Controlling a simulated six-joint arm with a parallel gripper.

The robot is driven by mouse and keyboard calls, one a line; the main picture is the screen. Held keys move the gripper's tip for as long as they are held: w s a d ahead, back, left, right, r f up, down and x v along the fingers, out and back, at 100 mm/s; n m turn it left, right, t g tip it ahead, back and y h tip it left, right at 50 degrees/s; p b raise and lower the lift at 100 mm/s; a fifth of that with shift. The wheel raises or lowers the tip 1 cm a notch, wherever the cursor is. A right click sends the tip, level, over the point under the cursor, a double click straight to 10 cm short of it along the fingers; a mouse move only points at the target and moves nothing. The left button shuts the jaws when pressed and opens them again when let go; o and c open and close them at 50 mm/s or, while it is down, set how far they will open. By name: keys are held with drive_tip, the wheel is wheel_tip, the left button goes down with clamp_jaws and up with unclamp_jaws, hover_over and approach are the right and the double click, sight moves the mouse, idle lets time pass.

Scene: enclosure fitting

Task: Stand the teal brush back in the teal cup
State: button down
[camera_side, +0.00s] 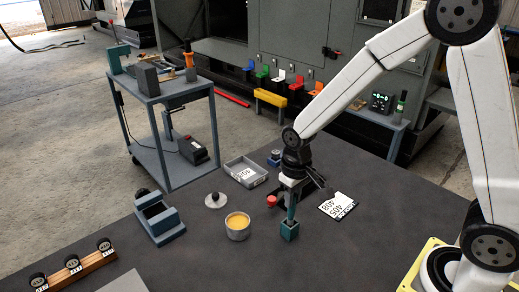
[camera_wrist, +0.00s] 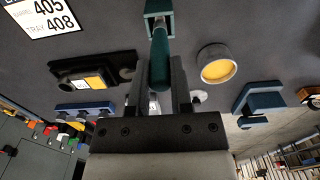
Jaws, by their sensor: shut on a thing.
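The teal cup (camera_side: 290,232) is a small square holder standing on the dark table. It also shows at the top of the wrist view (camera_wrist: 152,8). My gripper (camera_side: 292,191) is above the cup and shut on the teal brush (camera_side: 291,208). The brush hangs roughly upright with its lower end at the cup's mouth. In the wrist view my gripper (camera_wrist: 161,88) has a finger on each side of the brush (camera_wrist: 160,58), which runs up to the cup. How deep the brush sits in the cup I cannot tell.
A round tin with yellow contents (camera_side: 237,225) stands left of the cup, near a red-topped item (camera_side: 271,201). A white label card (camera_side: 338,206) lies to the right. A grey tray (camera_side: 246,172) and a blue holder (camera_side: 160,218) are further left. Table in front of the cup is clear.

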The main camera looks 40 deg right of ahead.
drive_tip(key=shift+f, duration=0.95)
drive_tip(key=shift+c, duration=2.2)
unclamp_jaws()
drive_tip(key=shift+r, duration=0.2)
drive_tip(key=shift+r, duration=3.75)
drive_tip(key=shift+s, duration=0.1)
drive_tip(key=s+d+f+t, duration=0.2)
drive_tip(key=s+d+f, duration=0.1)
drive_tip(key=s, duration=0.5)
drive_tip(key=shift+s+t, duration=0.3)
drive_tip(key=shift+s, duration=0.05)
